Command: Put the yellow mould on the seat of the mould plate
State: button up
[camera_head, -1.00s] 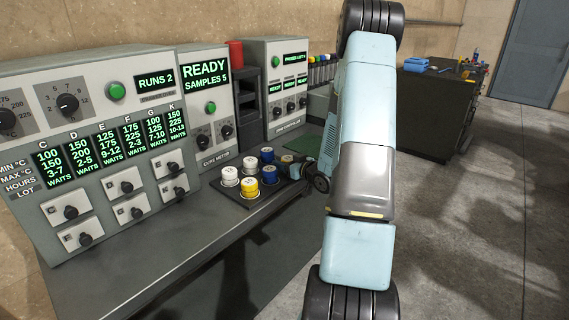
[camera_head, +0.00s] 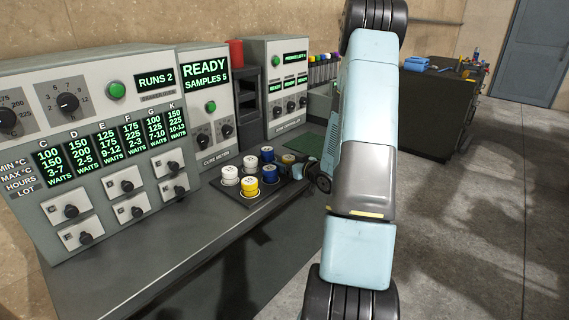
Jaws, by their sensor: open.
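A darker, gold-topped piece (camera_head: 288,159) stands at the tray's far right, close to my arm. I cannot tell which piece, if either, the task's yellow mould is. No mould plate with a seat can be made out for certain. My arm fills the middle of the view. A dark round part of it shows just right of the tray. My gripper's fingers are hidden behind the arm.
White cups (camera_head: 230,175) and blue cups (camera_head: 269,173) share the tray. Control cabinets (camera_head: 110,110) line the bench's back. A green mat (camera_head: 312,145) lies behind the tray. The bench front (camera_head: 150,260) is clear. A dark cabinet (camera_head: 430,105) stands at the right.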

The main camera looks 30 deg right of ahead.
jog(key=v, duration=1.1)
jog(key=s+a+r+m+g+h, duration=0.1)
jog(key=a+r+g+h, duration=0.25)
jog(key=r, duration=0.45)
jog(key=a+r+g+h, duration=0.25)
jog(key=a+r, duration=0.25)
jog(key=r, duration=0.4)
jog(key=s+a+r+g+y, duration=0.1)
jog(key=s+a+r+g, duration=0.1)
jog(key=s+a, duration=0.6)
jog(key=s+a+r+m+g+y, duration=0.1)
jog(key=s+a+r, duration=0.4)
jog(key=s, duration=0.8)
jog(key=a+g, duration=0.1)
jog(key=a, duration=0.2)
jog(key=shift+s+m, duration=0.3)
jog(key=shift+s, duration=0.1)
